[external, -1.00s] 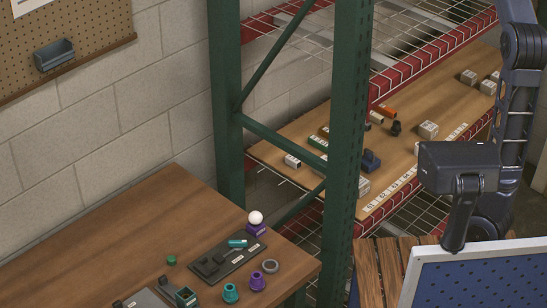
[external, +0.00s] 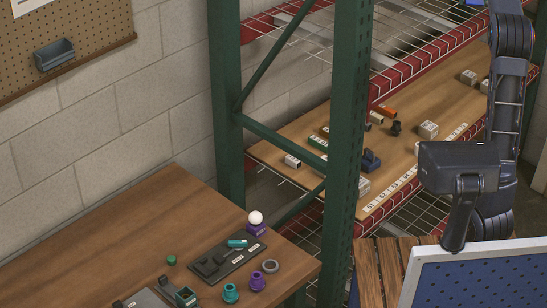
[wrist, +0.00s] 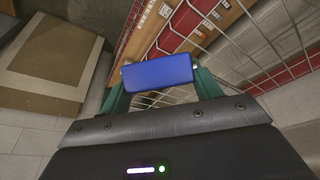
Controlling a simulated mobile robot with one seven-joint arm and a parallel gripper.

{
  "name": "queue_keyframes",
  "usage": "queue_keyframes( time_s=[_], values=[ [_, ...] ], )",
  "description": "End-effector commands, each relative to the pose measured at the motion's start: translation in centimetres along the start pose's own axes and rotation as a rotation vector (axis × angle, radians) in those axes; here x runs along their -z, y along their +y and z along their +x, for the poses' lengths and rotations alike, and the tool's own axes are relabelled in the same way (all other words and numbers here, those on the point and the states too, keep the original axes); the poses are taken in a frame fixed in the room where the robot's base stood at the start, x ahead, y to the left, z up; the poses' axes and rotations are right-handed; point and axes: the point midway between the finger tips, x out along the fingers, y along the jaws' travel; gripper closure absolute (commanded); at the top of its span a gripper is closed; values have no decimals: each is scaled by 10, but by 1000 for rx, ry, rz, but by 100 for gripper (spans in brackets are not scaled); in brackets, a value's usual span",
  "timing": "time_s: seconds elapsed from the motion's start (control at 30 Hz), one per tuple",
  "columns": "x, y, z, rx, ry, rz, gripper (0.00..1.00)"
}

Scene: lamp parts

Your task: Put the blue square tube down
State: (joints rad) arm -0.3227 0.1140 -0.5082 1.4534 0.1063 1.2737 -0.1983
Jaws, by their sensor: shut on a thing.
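The blue square tube (wrist: 157,72) is in the wrist view, held crosswise between the two green fingers of my gripper (wrist: 158,80). My gripper is shut on it, with one finger at each end. The tube is in front of a wire rack; I cannot tell how far it is from any surface.
A wooden shelf board (external: 290,133) in the rack carries several small blocks and a dark blue part (external: 371,160). A green post (external: 347,150) stands in front. The workbench (external: 110,235) holds lamp parts. A brown box (wrist: 45,60) is at the wrist view's left.

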Motion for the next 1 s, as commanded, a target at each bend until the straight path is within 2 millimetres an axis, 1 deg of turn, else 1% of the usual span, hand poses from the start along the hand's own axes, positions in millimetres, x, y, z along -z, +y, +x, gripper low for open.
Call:
queue_keyframes(
  time_s=[0.03, 0.3, 0.67, 1.0],
  values=[
    [0, 7, 8, -4, -3, 11, 67],
    [1, 30, 45, -17, -4, 51, 67],
    [-1, 59, 93, -32, -4, 98, 67],
    [-8, 84, 145, -44, -5, 137, 67]
  ],
)
